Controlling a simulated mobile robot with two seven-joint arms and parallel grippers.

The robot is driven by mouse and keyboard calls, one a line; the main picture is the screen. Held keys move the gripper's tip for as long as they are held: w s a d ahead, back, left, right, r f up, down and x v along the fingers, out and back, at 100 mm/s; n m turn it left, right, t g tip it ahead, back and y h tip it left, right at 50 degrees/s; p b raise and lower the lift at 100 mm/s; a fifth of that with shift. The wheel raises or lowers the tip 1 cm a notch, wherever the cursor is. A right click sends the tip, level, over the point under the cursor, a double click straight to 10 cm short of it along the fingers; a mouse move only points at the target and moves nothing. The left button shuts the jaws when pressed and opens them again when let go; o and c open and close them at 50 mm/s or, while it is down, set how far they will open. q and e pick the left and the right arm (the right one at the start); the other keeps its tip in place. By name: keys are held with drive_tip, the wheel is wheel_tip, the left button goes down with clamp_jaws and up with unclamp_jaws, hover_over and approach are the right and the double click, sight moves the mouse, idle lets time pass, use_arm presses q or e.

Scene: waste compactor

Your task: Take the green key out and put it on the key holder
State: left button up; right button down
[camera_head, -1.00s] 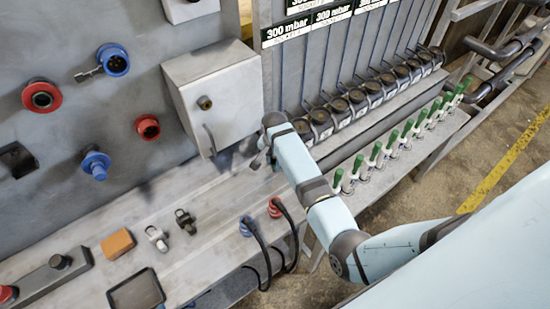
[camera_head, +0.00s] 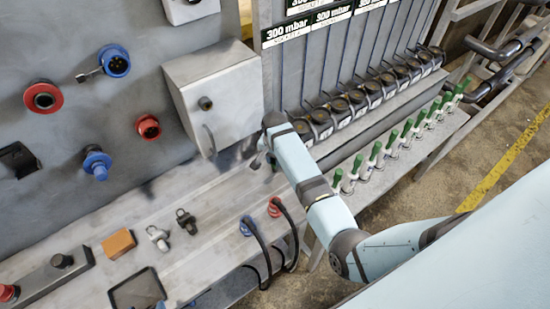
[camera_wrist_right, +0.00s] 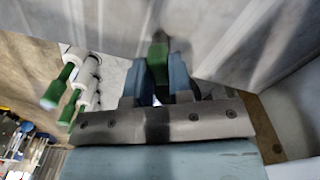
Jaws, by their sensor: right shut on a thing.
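My right arm reaches in from the lower right of the head view, its gripper (camera_head: 262,160) low beside the grey box on the bench. In the right wrist view the two blue-grey fingers of the right gripper (camera_wrist_right: 157,75) are shut on a green piece (camera_wrist_right: 159,52), which I take for the green key. Its far end is blurred, and I cannot tell whether it is still seated in anything. In the head view the key is hidden by the gripper. I cannot single out the key holder. My left gripper is not in view.
The grey box (camera_head: 220,95) with a round knob is on the wall. Several green-topped white valves (camera_head: 390,145) line the ledge to the right. An orange block (camera_head: 118,244), two shackles and a black tray (camera_head: 137,290) lie on the bench. Cables hang at its front edge.

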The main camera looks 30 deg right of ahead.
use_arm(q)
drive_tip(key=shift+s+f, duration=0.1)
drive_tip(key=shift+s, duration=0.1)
use_arm(e)
drive_tip(key=c, duration=0.9)
unclamp_jaws()
drive_tip(key=shift+c, duration=0.2)
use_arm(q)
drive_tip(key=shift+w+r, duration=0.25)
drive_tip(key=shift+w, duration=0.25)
use_arm(e)
drive_tip(key=shift+c, duration=0.4)
drive_tip(key=shift+r, duration=2.35)
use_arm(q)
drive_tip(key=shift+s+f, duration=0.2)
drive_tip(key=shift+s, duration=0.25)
use_arm(e)
drive_tip(key=shift+r, duration=0.9)
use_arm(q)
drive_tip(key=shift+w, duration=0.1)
use_arm(e)
drive_tip(key=shift+r, duration=0.15)
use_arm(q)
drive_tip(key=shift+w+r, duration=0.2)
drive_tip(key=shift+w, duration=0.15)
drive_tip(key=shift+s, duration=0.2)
